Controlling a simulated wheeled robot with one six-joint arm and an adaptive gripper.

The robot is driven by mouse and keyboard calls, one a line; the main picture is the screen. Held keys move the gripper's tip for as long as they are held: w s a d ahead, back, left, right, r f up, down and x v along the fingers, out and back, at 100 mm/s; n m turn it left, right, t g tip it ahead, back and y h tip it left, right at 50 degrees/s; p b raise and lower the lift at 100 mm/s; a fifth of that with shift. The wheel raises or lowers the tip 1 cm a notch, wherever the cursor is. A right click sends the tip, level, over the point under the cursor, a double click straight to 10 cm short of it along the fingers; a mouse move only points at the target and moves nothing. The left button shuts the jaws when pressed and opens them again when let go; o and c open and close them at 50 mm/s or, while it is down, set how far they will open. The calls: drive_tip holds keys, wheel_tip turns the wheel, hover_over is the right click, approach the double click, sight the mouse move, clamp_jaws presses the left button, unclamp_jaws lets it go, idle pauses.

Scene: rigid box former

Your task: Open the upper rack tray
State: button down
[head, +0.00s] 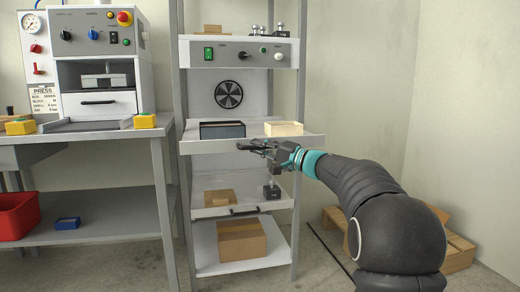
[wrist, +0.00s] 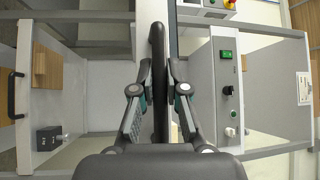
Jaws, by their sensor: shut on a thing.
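The upper rack tray (head: 200,147) is a light grey shelf in the middle of the rack. In the head view its front edge sits in front of the rack posts and reaches past them at both sides. A dark open bin (head: 222,131) and a pale wooden box (head: 284,128) stand on it. My gripper (head: 245,147) is at the tray's front edge, coming from the right. In the wrist view my gripper (wrist: 160,115) is shut on a dark bar, the tray handle (wrist: 159,50). The tray surface is mostly hidden there.
Above is a control panel (head: 230,53) with a green switch. Below is a lower tray (head: 219,211) with its own dark handle, a cardboard piece and a dark weight. A press bench (head: 100,135) stands left. A wooden pallet (head: 460,250) lies right, behind my arm.

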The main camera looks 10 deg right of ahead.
drive_tip(key=c, duration=1.2)
unclamp_jaws()
drive_tip(key=shift+s+d, duration=0.3)
drive_tip(key=shift+d, duration=0.15)
drive_tip(key=v, duration=1.1)
drive_tip(key=shift+f, duration=0.1)
